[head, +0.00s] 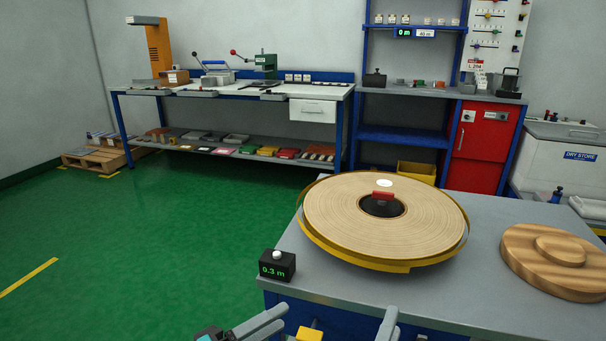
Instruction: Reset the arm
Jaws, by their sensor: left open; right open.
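A large roll of tan tape (335,215) lies flat on a yellow-rimmed round holder (365,263) on the grey bench. No part is clearly recognisable as the arm named in the task. My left gripper (282,316) is open and empty at the bottom edge, in front of the bench. My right gripper (388,318) is open, low before the bench front, mostly cut off by the frame. A yellow part (309,333) shows between them, partly cut off.
A black counter box (277,265) reading 0.3 m stands at the grey bench's (480,222) left corner. A stepped wooden disc (560,258) lies at the right. A workbench (235,90), blue shelving and a red cabinet (484,135) line the back.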

